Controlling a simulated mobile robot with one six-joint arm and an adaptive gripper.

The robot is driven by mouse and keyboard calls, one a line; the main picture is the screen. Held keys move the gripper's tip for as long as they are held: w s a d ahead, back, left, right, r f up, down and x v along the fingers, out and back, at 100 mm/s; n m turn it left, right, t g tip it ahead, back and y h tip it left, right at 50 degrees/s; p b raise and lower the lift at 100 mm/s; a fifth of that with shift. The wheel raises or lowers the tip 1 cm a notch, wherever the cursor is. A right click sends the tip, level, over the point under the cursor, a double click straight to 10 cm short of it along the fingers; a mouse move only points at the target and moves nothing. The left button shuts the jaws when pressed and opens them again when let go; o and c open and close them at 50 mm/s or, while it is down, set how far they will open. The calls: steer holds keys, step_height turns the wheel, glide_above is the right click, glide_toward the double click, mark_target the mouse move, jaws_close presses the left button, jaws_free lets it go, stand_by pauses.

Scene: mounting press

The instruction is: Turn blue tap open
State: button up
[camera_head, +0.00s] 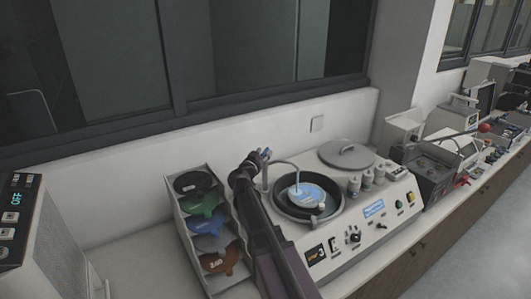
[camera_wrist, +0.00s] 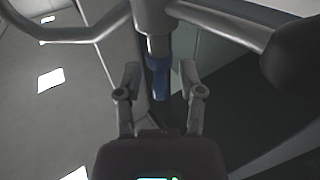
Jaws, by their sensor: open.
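The blue tap handle (camera_wrist: 157,82) hangs below a grey metal fitting in the wrist view, between the two fingers of my gripper (camera_wrist: 163,72). My gripper is open, with one finger on each side of the handle; a gap shows on both sides. Whether the handle is deep enough between the fingers is hard to tell. In the head view my gripper (camera_head: 262,157) is beside the grey curved spout (camera_head: 286,163), with a small bit of blue at its tip. The spout arcs over the round bowl of the grinding machine, and my arm hides the tap's base.
The machine (camera_head: 345,248) has a bowl with a blue disc (camera_head: 306,194), a front panel with buttons and a round lid (camera_head: 346,154) behind. A rack (camera_head: 192,236) of coloured discs stands left of my arm. The wall is close behind.

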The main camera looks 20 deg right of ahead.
steer(key=shift+w+d, duration=0.45)
jaws_close()
steer(key=shift+s+n+t+y, duration=0.1)
steer(key=shift+n+t+y, duration=0.5)
steer(key=shift+y, duration=0.1)
steer(key=shift+n+t+y, duration=0.5)
steer(key=shift+y, duration=0.1)
steer(key=n+t+y, duration=0.2)
steer(key=n+y, duration=0.1)
steer(key=y, duration=0.1)
steer(key=shift+y, duration=0.3)
steer(key=shift+d+n+t+y, duration=0.1)
steer(key=shift+n+t+y, duration=0.2)
steer(key=shift+n+y, duration=1.2)
steer(key=shift+n+t+y, duration=0.3)
steer(key=shift+n+y, duration=0.6)
steer(key=shift+y, duration=1.1)
steer(key=shift+n+y, duration=0.6)
steer(key=shift+y, duration=0.7)
